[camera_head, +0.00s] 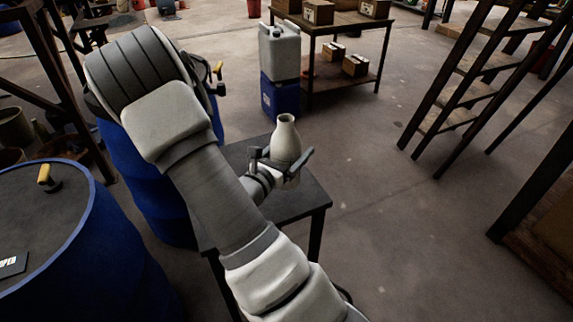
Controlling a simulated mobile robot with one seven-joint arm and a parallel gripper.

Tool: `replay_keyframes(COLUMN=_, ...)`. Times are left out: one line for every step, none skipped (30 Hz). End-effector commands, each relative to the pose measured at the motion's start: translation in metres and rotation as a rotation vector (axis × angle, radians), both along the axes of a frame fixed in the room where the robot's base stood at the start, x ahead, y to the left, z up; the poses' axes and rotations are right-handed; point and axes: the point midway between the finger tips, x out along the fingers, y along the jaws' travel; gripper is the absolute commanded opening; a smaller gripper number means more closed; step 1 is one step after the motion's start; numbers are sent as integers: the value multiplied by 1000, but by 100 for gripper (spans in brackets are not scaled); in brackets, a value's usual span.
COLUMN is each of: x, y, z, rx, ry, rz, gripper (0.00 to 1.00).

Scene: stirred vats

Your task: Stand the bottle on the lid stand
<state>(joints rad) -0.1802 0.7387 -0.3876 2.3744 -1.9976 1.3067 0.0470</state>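The pale bottle (286,138) is upright, with its narrow neck at the top, over the right part of a small dark table (308,196). My gripper (283,161) has its dark fingers on both sides of the bottle's body and looks shut on it. The gripper partly hides the lower bottle, so I cannot tell whether its base touches the table. I cannot tell for sure which thing is the lid stand. My arm covers much of the table's left side.
A blue vat (96,262) with a dark lid stands at left, another blue drum (150,195) behind my arm. A grey canister (279,52) sits on a blue box (280,97) beside a shelf table (347,27). A ladder-like rack (463,85) stands right; floor between is clear.

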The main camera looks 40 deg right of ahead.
Motion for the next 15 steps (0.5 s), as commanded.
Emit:
replay_keyframes(x=10, y=-4, z=-10, rx=-1, ry=-3, rz=0, gripper=0)
replay_keyframes(x=16, y=-7, z=-13, rx=-1, ry=-3, rz=0, gripper=0)
replay_keyframes(x=22, y=-9, z=-17, rx=-1, ry=-1, rz=0, gripper=0)
replay_keyframes(x=26, y=-11, z=-19, rx=-1, ry=-1, rz=0, gripper=0)
replay_keyframes(x=29, y=-12, z=-21, rx=-1, ry=-1, rz=-1, gripper=0)
replay_keyframes(x=33, y=-14, z=-23, rx=0, ry=-2, rz=0, gripper=0)
replay_keyframes(x=35, y=-14, z=-24, rx=-1, ry=-1, rz=0, gripper=0)
replay_keyframes(x=37, y=-15, z=-24, rx=-1, ry=-1, rz=0, gripper=0)
replay_keyframes(x=38, y=-15, z=-25, rx=-1, ry=-1, rz=1, gripper=0)
replay_keyframes(x=39, y=-16, z=-27, rx=-1, ry=0, rz=1, gripper=0)
replay_keyframes(x=39, y=-16, z=-29, rx=0, ry=1, rz=1, gripper=0)
replay_keyframes(x=39, y=-16, z=-33, rx=0, ry=1, rz=1, gripper=0)
replay_keyframes(x=39, y=-16, z=-37, rx=-1, ry=2, rz=1, gripper=0)
replay_keyframes(x=39, y=-16, z=-41, rx=-1, ry=2, rz=0, gripper=0)
replay_keyframes(x=39, y=-16, z=-48, rx=0, ry=2, rz=0, gripper=0)
